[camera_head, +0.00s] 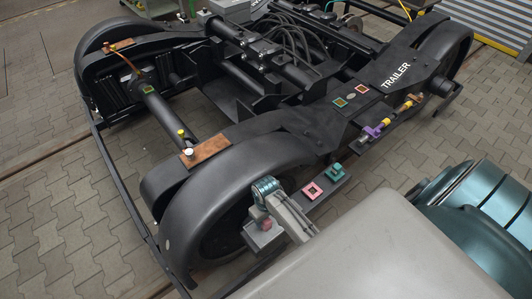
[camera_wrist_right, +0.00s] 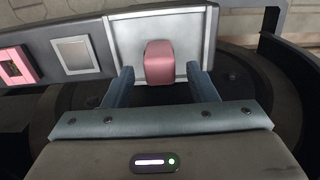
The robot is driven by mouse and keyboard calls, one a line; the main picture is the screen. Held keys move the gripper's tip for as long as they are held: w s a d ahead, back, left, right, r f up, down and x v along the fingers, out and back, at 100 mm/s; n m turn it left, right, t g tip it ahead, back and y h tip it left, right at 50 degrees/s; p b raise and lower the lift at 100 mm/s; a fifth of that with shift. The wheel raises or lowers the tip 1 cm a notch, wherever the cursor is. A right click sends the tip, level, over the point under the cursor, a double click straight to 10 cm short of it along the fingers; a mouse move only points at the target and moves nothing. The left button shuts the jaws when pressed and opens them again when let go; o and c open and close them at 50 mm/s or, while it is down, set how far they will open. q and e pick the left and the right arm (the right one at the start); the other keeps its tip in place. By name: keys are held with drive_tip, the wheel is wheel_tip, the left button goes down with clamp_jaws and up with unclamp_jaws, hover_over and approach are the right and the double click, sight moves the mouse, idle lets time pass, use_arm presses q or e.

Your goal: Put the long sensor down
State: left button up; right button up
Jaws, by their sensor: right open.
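A rounded pink block (camera_wrist_right: 160,62) stands on a silver plate (camera_wrist_right: 194,22) at the end of a dark bar (camera_wrist_right: 118,32); it seems to be the long sensor. My right gripper (camera_wrist_right: 160,88) is open, with one finger on each side of the block and a visible gap to each. In the head view the block shows as a small reddish shape (camera_head: 265,224) beside my right wrist, partly hidden. Its lower end and how deep it sits cannot be seen. My left gripper is not in view.
The bar carries a pink square frame (camera_head: 313,190) and a teal one (camera_head: 335,170). The black bogie (camera_head: 240,140) fills the middle. A purple and yellow part (camera_head: 376,130) sits along its right side. Paved floor (camera_head: 55,215) lies free at left.

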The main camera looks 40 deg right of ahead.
sight(266, 220)
wheel_tip(266, 220, up, 7)
drive_tip(key=shift+r, duration=0.15)
idle(0.5)
